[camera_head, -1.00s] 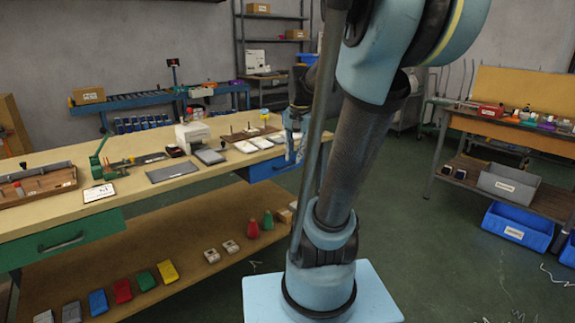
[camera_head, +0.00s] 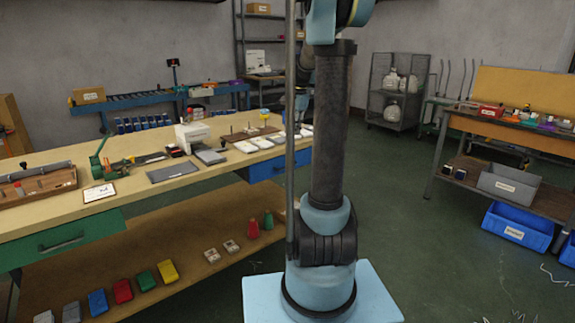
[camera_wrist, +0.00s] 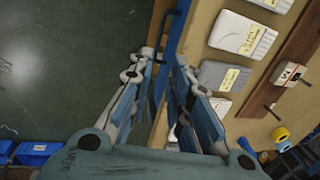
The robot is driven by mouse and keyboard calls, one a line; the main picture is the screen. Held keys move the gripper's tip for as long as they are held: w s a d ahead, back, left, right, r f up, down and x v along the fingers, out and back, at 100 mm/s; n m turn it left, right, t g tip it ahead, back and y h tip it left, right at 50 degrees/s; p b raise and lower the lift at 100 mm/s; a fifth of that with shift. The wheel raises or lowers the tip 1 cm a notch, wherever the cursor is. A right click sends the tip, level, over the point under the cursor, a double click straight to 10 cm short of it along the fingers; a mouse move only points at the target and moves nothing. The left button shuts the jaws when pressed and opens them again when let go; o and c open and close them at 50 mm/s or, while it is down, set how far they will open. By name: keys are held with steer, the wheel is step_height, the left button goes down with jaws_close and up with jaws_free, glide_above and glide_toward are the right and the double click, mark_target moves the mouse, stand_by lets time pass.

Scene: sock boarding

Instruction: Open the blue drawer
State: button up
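The blue drawer (camera_head: 268,166) sits under the right end of the wooden workbench in the head view, its front close to the bench edge and partly hidden by my arm. In the wrist view the blue drawer front (camera_wrist: 181,32) is a narrow strip along the bench edge, with a dark handle (camera_wrist: 164,28) standing off it. My gripper (camera_wrist: 164,58) is open, its two fingertips apart at the near end of the handle. The handle appears between the fingertips; I cannot tell whether they touch it. My gripper is mostly hidden in the head view.
A green drawer (camera_head: 70,239) is at the bench's left. White labelled boxes (camera_wrist: 243,35) and a wooden peg board (camera_wrist: 290,60) lie on the bench beside the gripper. Green floor (camera_wrist: 70,55) is open on the left of the wrist view.

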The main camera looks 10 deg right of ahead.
mark_target(288, 167)
steer(key=w+f, duration=0.1)
steer(key=f, duration=0.4)
steer(key=a+f, duration=0.1)
steer(key=f, duration=0.5)
steer(key=w+f, duration=0.1)
steer(key=f, duration=0.4)
steer(key=shift+w+a+f, duration=0.3)
jaws_close()
